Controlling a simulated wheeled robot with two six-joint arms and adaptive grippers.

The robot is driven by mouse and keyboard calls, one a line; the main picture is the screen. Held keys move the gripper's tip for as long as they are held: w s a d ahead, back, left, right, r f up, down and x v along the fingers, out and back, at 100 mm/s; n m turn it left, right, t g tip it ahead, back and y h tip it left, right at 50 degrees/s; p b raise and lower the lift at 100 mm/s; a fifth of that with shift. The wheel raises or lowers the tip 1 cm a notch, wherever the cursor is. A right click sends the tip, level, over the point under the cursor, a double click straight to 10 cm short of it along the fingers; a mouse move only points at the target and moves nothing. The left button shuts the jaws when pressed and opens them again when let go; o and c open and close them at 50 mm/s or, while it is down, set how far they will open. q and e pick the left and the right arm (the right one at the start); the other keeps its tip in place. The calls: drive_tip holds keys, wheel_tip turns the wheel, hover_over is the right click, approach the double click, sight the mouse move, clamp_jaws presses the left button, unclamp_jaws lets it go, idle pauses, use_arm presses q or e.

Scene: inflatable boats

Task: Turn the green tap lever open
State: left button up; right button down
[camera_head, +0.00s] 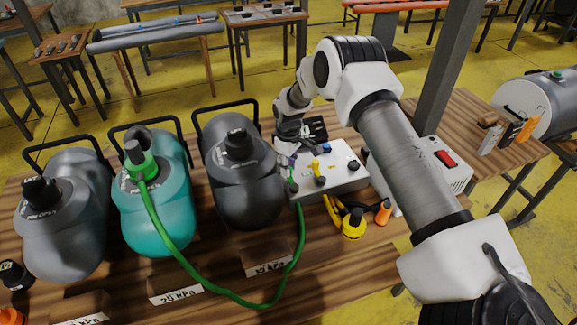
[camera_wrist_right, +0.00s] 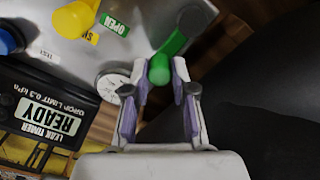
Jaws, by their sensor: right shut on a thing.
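The green tap lever (camera_wrist_right: 160,68) shows in the right wrist view, with its rounded end between the two finger pads of my right gripper (camera_wrist_right: 160,88). My right gripper is shut on it. In the head view my right gripper (camera_head: 288,145) is at the left back edge of the grey control box (camera_head: 335,182) and mostly hides the lever. A green label reading OPEN (camera_wrist_right: 116,25) lies on the box top to the left of the lever. My left gripper is out of view.
A yellow tap (camera_head: 319,180) and a blue tap (camera_head: 326,148) stand on the box. A leak timer (camera_wrist_right: 48,118) reads READY. A green hose (camera_head: 215,275) runs from the box to the teal tank (camera_head: 165,205). A dark tank (camera_head: 245,180) stands close left of the box.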

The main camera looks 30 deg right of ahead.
drive_tip(key=shift+d, duration=0.1)
drive_tip(key=shift+s+d+f+m, duration=0.15)
drive_tip(key=shift+d+m, duration=0.1)
drive_tip(key=shift+m, duration=0.4)
drive_tip(key=shift+s+d+r+m, duration=0.1)
drive_tip(key=shift+d+m, duration=0.1)
drive_tip(key=shift+m, duration=0.45)
drive_tip(key=m, duration=0.1)
drive_tip(key=d+m, duration=0.1)
drive_tip(key=shift+s+m, duration=0.3)
drive_tip(key=shift+s, duration=0.05)
drive_tip(key=m+p, duration=0.1)
drive_tip(key=s+d+m+p, duration=0.1)
drive_tip(key=m, duration=0.1)
drive_tip(key=shift+s+m, duration=0.15)
drive_tip(key=shift+m, duration=0.15)
drive_tip(key=shift+s+d+m+p, duration=0.15)
drive_tip(key=shift+s+m+p, duration=0.2)
drive_tip(key=shift+m, duration=0.4)
drive_tip(key=shift+s+d+m+p, duration=0.15)
drive_tip(key=shift+s+m+p, duration=0.15)
drive_tip(key=shift+m, duration=0.45)
drive_tip(key=shift+f, duration=0.1)
drive_tip(key=c, duration=1)
unclamp_jaws()
drive_tip(key=shift+o, duration=0.2)
